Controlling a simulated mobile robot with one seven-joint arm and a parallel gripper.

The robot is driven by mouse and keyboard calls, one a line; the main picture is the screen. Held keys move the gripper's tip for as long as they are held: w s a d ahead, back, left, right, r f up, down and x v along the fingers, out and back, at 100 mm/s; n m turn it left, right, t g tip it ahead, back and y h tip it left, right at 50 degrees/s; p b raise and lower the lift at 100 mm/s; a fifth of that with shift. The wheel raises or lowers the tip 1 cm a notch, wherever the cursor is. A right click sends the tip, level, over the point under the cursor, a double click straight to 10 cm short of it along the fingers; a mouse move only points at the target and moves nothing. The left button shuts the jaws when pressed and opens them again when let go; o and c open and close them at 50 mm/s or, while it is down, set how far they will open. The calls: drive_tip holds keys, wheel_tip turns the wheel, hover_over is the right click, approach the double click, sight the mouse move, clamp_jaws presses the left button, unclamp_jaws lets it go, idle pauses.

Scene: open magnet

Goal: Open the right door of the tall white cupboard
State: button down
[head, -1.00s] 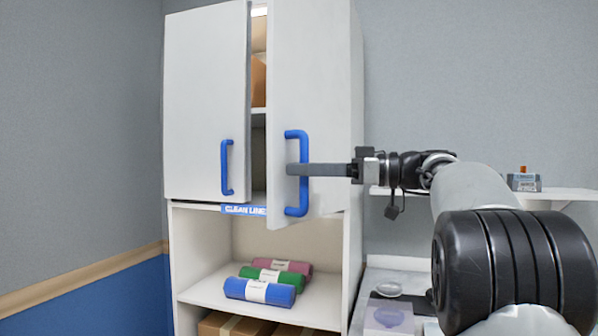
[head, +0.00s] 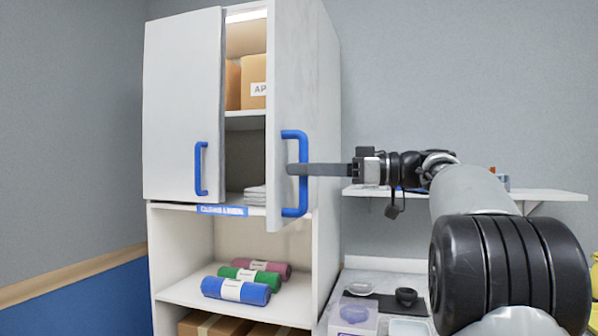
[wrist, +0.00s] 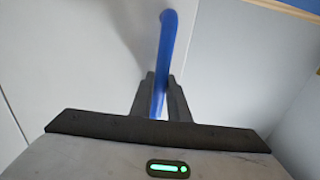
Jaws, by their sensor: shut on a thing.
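The tall white cupboard (head: 328,120) stands in the middle of the head view. Its right door (head: 286,75) is partly open and swung out toward me. My gripper (head: 292,169) is shut on the blue handle (head: 291,135) of that door. In the wrist view the same handle (wrist: 168,40) runs between my two fingers (wrist: 160,95). The left door (head: 180,100), with its own blue handle (head: 199,168), looks nearly shut. Through the gap I see cardboard boxes (head: 253,75) on the upper shelf and folded white cloths (head: 256,190) below.
Pink, green and blue rolls (head: 235,290) lie on the open shelf below the doors. To the right, a counter (head: 390,280) holds small containers, and a white wall shelf (head: 545,198) sits above it. A blue and grey wall (head: 70,180) is at the left.

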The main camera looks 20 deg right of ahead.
drive_tip(key=shift+s+d+r, duration=0.1)
drive_tip(key=shift+d+r, duration=0.05)
drive_tip(key=shift+d, duration=0.2)
drive_tip(key=c, duration=2)
unclamp_jaws()
drive_tip(key=p+v, duration=0.3)
drive_tip(key=v, duration=1.4)
drive_tip(key=shift+s+d, duration=0.1)
drive_tip(key=shift+d, duration=0.15)
